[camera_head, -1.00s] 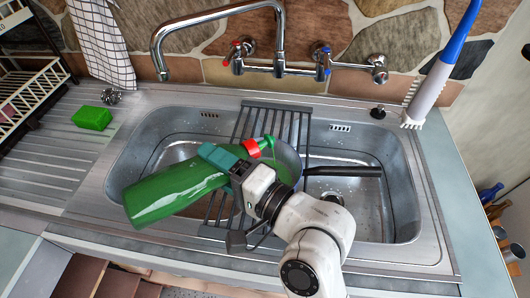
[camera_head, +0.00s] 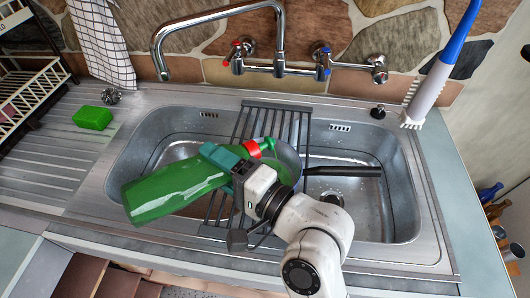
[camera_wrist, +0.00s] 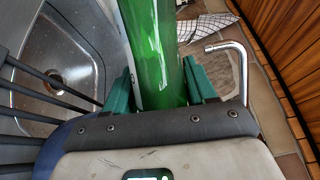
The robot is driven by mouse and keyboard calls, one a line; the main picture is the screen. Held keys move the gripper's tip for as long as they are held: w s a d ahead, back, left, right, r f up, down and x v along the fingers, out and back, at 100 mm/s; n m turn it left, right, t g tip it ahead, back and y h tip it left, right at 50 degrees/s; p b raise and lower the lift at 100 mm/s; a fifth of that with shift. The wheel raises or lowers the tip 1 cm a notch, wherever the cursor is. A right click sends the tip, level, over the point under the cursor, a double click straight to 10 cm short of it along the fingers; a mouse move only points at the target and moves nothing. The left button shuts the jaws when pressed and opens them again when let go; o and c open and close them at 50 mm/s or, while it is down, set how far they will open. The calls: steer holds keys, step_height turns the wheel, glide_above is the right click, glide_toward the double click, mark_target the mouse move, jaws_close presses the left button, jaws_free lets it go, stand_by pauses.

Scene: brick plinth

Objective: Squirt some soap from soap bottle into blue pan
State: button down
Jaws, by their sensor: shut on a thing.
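The green soap bottle (camera_head: 172,191) lies tilted nearly on its side above the sink, its base to the lower left. Its red collar (camera_head: 253,149) and green nozzle (camera_head: 268,144) point to the upper right, over the pan. My gripper (camera_head: 224,160) is shut around the bottle's upper body with its teal fingers. In the wrist view the bottle (camera_wrist: 155,50) stands between both fingers. The pan (camera_head: 289,157) sits on the rack, mostly hidden behind the bottle neck and my gripper; its dark handle (camera_head: 345,171) points right. A blue rim (camera_wrist: 50,150) shows in the wrist view.
A grey slatted rack (camera_head: 240,125) spans the steel double sink (camera_head: 395,190). The faucet (camera_head: 280,45) stands behind it. A green sponge (camera_head: 93,118) lies on the left drainboard, a checked towel (camera_head: 105,45) hangs behind, and a blue-white brush (camera_head: 436,75) stands at right.

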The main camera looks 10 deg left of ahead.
steer(key=shift+r+m, duration=0.1)
steer(key=shift+m, duration=0.4)
stand_by(1.0)
